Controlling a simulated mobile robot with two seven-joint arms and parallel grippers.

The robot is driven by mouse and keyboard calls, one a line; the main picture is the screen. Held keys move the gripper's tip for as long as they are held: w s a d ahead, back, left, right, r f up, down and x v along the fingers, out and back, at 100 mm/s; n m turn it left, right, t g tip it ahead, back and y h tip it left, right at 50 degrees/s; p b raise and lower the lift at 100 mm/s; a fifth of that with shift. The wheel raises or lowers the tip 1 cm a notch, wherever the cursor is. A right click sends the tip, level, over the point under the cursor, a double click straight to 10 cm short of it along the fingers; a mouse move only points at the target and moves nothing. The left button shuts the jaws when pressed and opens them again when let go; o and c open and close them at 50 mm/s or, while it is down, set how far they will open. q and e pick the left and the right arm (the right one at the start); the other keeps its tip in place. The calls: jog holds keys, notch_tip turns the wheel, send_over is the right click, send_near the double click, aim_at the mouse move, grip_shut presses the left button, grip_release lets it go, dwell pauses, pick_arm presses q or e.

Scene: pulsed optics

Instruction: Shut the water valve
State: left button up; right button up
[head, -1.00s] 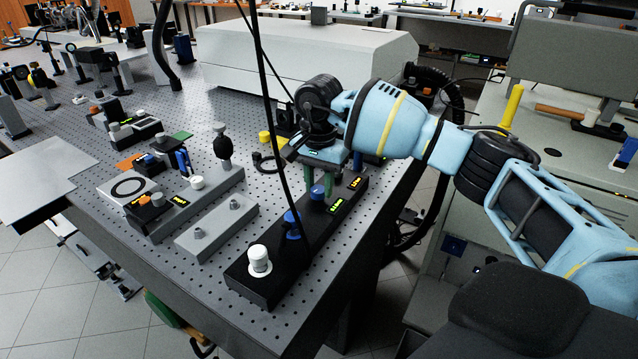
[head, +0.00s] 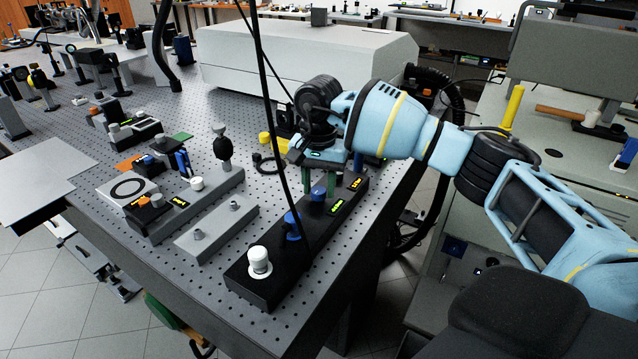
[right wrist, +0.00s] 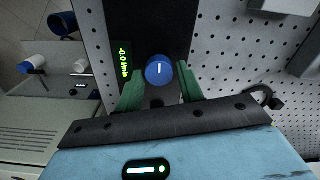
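A long black valve block (head: 262,290) lies along the right edge of the optical table. On it is a round blue knob (head: 318,193), also in the right wrist view (right wrist: 159,70), where its white mark points along the picture's vertical. A green readout (head: 340,207) beside it shows about -0.0 l/min in the right wrist view (right wrist: 124,61). My right gripper (head: 318,181) is just above the block. Its green fingers stand apart on either side of the knob, with visible gaps in the right wrist view; I see no grip on it. My left gripper is out of view.
The block also carries a white knob (head: 259,261) at its near end and a blue-handled fitting (head: 292,226). Dark cables hang across the head view in front of the block. Grey units (head: 217,228) stand to its left; a big pale housing (head: 305,56) is behind.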

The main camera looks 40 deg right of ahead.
aim_at(319, 189)
jog(key=shift+o, duration=1.2)
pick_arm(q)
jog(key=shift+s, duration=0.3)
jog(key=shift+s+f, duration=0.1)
pick_arm(e)
jog(key=shift+r, duration=0.1)
notch_tip(319, 189, up, 7)
jog(key=shift+f, duration=0.15)
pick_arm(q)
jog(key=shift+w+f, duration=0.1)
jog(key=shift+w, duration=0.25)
pick_arm(e)
jog(key=shift+r, duration=0.45)
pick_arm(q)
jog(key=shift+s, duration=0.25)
